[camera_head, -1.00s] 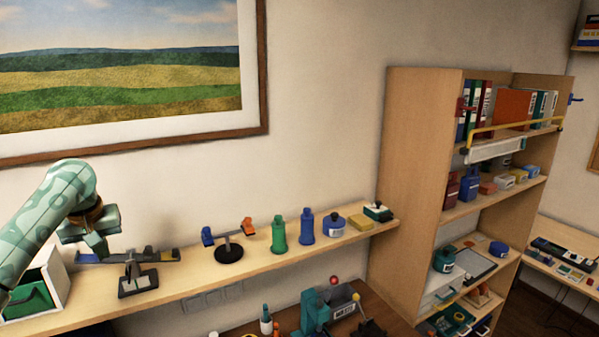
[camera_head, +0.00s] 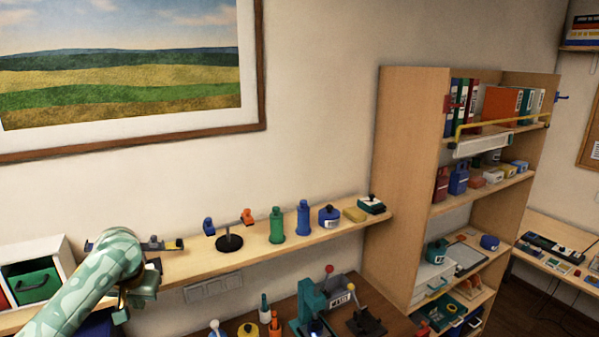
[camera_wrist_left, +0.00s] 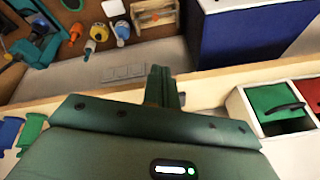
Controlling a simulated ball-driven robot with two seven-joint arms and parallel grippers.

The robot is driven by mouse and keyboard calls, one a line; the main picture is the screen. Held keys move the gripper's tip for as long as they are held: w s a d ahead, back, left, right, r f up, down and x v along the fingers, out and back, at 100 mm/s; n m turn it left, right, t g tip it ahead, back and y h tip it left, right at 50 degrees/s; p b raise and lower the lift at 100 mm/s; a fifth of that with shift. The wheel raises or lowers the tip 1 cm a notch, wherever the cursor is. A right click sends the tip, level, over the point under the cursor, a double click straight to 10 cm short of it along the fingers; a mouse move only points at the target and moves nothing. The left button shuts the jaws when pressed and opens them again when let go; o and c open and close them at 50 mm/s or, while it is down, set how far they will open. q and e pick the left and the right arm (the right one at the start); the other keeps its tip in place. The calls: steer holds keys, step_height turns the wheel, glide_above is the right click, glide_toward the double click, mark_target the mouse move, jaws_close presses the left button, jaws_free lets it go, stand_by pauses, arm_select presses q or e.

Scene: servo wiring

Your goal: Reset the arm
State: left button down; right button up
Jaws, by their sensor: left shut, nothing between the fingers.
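My left arm, mint with a leaf-like pattern, comes in from the lower left of the head view. Its dark green gripper (camera_head: 143,287) hangs in front of the wall shelf (camera_head: 205,261), near the shelf's front edge, and looks empty. In the left wrist view the gripper's fingers (camera_wrist_left: 161,86) are together with nothing between them. The arm hides part of the balance-like stand (camera_head: 160,244) on the shelf. My right gripper is in neither view.
A white drawer unit (camera_head: 62,254) with a green drawer (camera_head: 33,283) stands left of the arm. Bottles, including a green one (camera_head: 277,226), stand farther right on the shelf. A lower bench (camera_head: 245,318) holds tools. A bookcase (camera_head: 402,180) stands at the right.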

arm_select(q)
steer(key=s+d+f+m+t, duration=0.2)
steer(key=s+d+f+m, duration=0.3)
steer(key=s+d+f, duration=0.6)
steer(key=s+a+r+m+t+y, duration=0.1)
steer(key=s+a+r+m, duration=0.1)
steer(key=s, duration=0.8)
steer(key=s+a+r+m+y, duration=0.1)
steer(key=s+a+r, duration=0.15)
steer(key=s, duration=0.65)
steer(key=s+d+f+g+h+b, duration=0.15)
steer(key=f+b, duration=0.75)
steer(key=f, duration=1.4)
steer(key=s+d+f+g+h+b, duration=0.2)
steer(key=f+b, duration=0.7)
steer(key=f, duration=1.5)
steer(key=s+f+n+g+b, duration=0.1)
steer(key=s+f+b, duration=0.5)
steer(key=s+f, duration=0.4)
steer(key=s+f+n+g+b, duration=0.1)
steer(key=s+f+b, duration=0.6)
steer(key=f, duration=1)
steer(key=s+n+h, duration=0.1)
steer(key=s, duration=0.2)
steer(key=shift+s+d+f, duration=0.2)
steer(key=shift+s+d, duration=0.1)
steer(key=shift+d, duration=0.1)
